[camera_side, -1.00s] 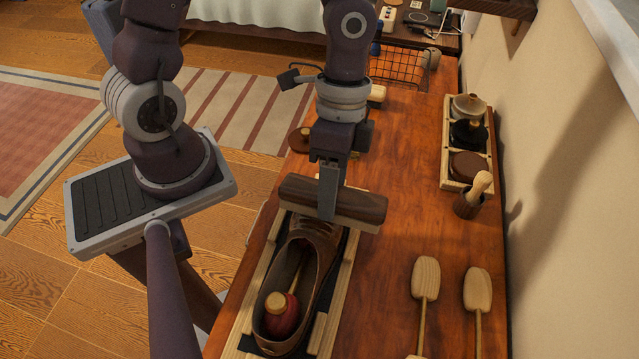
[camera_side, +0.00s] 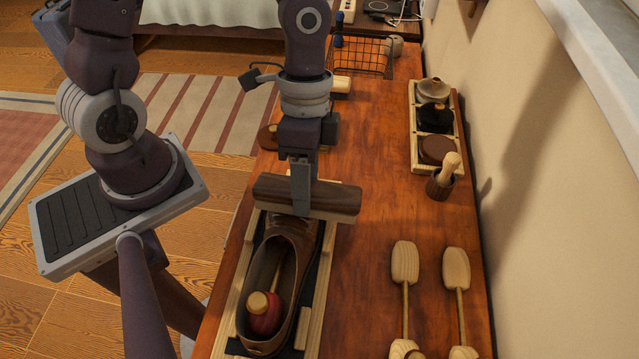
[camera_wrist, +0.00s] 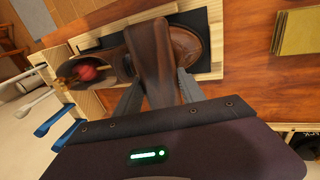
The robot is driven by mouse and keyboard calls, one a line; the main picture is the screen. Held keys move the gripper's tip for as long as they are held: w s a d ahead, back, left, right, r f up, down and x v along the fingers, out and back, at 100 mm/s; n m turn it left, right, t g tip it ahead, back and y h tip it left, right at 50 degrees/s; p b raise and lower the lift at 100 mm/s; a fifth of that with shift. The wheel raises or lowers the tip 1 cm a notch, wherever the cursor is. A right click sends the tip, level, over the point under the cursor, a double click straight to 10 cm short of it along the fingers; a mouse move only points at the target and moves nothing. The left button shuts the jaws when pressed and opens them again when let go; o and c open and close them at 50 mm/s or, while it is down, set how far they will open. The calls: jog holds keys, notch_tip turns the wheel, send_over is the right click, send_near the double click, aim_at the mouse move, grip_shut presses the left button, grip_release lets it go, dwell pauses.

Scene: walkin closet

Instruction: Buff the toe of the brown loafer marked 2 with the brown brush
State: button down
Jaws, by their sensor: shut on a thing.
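My gripper (camera_side: 301,207) is shut on the brown brush (camera_side: 336,200), a long dark wooden block lying crosswise in its fingers. The brown loafer (camera_side: 298,232) lies in a wooden-framed tray (camera_side: 233,313), its opening towards the camera. The brush is over the toe end and hides much of it in the side view. In the wrist view, the brush (camera_wrist: 151,55) lies across the loafer, with the rounded toe (camera_wrist: 188,48) showing on its right. I cannot tell whether the bristles touch the leather. A red-and-wood piece (camera_side: 265,312) sits inside the loafer. No number mark is readable.
Right of the tray, two pale wooden paddle-shaped tools (camera_side: 405,264) lie on the bench. A tray of round tins (camera_side: 437,149) and a dark cup (camera_side: 440,187) stand along the wall. A wire basket (camera_side: 362,57) is at the back.

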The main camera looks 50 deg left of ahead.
aim_at(273, 182)
jog(key=s+a, duration=0.3)
jog(key=shift+s+a, duration=0.2)
jog(key=shift+s, duration=0.1)
jog(key=shift+w+d+r, duration=0.15)
jog(key=shift+w+d, duration=1.45)
jog(key=shift+w, duration=0.05)
jog(key=shift+w+d, duration=1.55)
jog(key=shift+d, duration=0.1)
jog(key=shift+s+a, duration=3.25)
jog(key=shift+a, duration=0.05)
jog(key=v, duration=0.7)
jog(key=shift+w+d, duration=0.1)
jog(key=shift+w, duration=0.15)
